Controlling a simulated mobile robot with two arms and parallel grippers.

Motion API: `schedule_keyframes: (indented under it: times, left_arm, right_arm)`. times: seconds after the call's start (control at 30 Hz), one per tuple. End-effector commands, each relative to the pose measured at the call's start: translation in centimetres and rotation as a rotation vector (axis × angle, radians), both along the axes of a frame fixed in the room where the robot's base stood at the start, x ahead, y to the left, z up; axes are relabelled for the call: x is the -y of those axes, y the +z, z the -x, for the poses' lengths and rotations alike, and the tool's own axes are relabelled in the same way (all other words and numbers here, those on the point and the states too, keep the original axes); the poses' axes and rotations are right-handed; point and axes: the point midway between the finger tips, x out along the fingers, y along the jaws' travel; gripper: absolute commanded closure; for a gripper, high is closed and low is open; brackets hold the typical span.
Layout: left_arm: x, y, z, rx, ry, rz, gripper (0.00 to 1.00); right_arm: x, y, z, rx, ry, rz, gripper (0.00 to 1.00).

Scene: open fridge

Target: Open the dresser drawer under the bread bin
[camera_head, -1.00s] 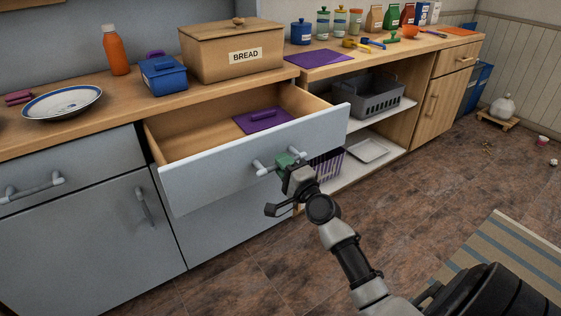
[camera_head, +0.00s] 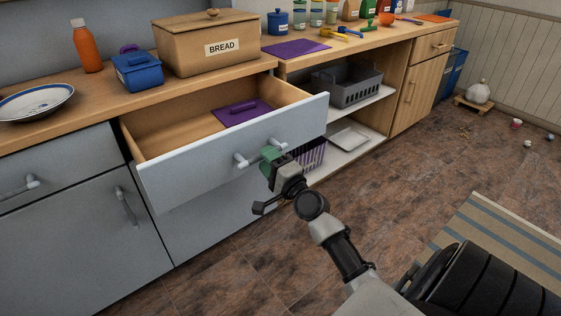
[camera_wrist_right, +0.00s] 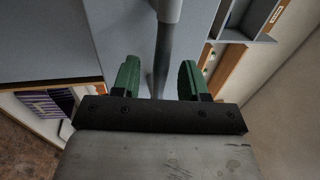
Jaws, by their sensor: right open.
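The dresser drawer (camera_head: 205,158) under the bread bin (camera_head: 207,43) is pulled well out. A purple flat item with a handle (camera_head: 243,112) lies inside it. The drawer's light grey bar handle (camera_head: 259,157) is on its front. My right gripper (camera_head: 272,153) is at the right part of this handle. In the right wrist view its green fingers (camera_wrist_right: 160,80) are apart, with the handle bar (camera_wrist_right: 163,50) running between them and gaps on both sides. My left gripper is not in view.
A blue container (camera_head: 138,72), an orange bottle (camera_head: 86,47) and a plate (camera_head: 36,102) stand on the counter. Right of the drawer, an open shelf holds a grey basket (camera_head: 347,87).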

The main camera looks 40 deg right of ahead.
Motion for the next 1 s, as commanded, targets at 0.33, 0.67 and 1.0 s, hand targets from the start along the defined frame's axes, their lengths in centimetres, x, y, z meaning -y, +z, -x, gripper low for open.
schedule_keyframes:
  times: [0.33,0.67,1.0]
  left_arm:
    - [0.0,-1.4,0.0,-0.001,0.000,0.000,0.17]
    - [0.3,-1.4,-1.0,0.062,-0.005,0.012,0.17]
    - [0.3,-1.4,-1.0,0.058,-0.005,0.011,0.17]
  right_arm:
    - [-0.2,-1.7,6.8,-0.004,0.001,0.002,0.56]
    - [-0.3,-1.8,8.8,0.000,0.000,0.001,0.56]
    - [-0.3,-1.7,8.8,-0.001,0.000,0.000,0.56]
